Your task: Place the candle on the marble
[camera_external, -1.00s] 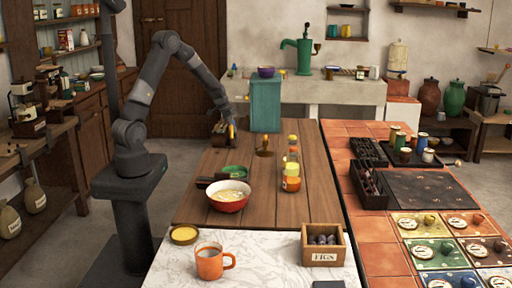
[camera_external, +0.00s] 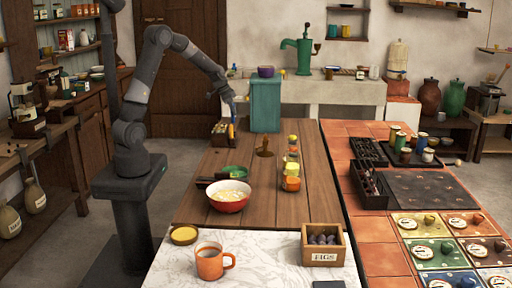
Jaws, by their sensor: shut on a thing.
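My gripper (camera_external: 230,112) points down at the far left end of the wooden table, over a small dark wooden box (camera_external: 220,133). I cannot tell whether this thing is clear of the box. The white, grey-veined marble (camera_external: 180,262) covers the near end of the table, well away from my gripper.
A red bowl (camera_external: 229,203), a brown turned piece (camera_external: 264,148) and several bottles (camera_external: 291,170) stand on the wood. A teal box (camera_external: 265,105) stands right of my gripper. The marble holds an orange mug (camera_external: 209,263), a yellow dish (camera_external: 184,235) and a fig crate (camera_external: 322,259).

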